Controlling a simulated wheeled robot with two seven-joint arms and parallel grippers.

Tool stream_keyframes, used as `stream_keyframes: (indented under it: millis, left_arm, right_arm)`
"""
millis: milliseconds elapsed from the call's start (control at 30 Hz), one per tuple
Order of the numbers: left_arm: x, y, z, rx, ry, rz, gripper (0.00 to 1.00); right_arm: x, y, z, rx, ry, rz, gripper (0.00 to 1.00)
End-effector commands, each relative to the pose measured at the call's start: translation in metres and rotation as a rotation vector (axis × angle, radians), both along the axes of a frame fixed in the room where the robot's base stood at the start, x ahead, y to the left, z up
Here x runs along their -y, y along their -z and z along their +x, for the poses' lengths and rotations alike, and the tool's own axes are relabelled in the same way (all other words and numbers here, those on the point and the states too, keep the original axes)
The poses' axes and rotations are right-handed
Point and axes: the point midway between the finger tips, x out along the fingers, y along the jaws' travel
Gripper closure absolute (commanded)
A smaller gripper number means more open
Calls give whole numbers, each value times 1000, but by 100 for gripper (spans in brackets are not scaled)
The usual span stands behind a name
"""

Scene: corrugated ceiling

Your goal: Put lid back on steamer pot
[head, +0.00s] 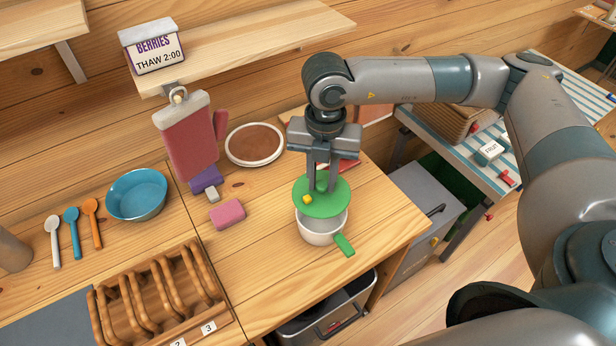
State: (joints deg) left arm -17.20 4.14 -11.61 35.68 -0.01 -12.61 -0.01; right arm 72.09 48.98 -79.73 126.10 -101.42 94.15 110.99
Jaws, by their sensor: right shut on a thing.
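The green round lid (322,204) is in the head view, just right of the middle. My right gripper (322,182) comes down from above and is shut on the lid's top, where the fingers hide the grip point. A small yellow piece sits on the lid. The white steamer pot (318,234) with a green handle (344,245) stands on the wooden counter under the lid. The lid covers the far part of the pot's opening and part of the inside shows at the near right. I cannot tell whether the lid touches the rim. My left gripper is not in view.
A pink sponge (228,214) and a round brown plate (255,145) lie left of the pot. A blue bowl (137,194), several spoons and a wooden rack (160,298) are farther left. The counter's right edge is close to the pot; a bin (330,318) stands below.

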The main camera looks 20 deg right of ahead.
Motion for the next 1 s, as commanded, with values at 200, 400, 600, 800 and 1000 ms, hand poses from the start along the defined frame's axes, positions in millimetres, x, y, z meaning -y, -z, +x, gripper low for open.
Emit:
stream_keyframes:
  millis: [200,400,600,800,1000]
  left_arm:
    - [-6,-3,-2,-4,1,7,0]
    - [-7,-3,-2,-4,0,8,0]
    - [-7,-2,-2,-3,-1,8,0]
    - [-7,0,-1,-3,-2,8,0]
    - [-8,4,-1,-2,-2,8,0]
  right_arm:
    - [7,2,0,0,32,1,100]
    - [7,2,1,1,32,1,100]
    - [6,3,1,1,31,1,100]
    - [6,9,0,0,30,0,100]
    - [7,22,0,-1,31,0,100]
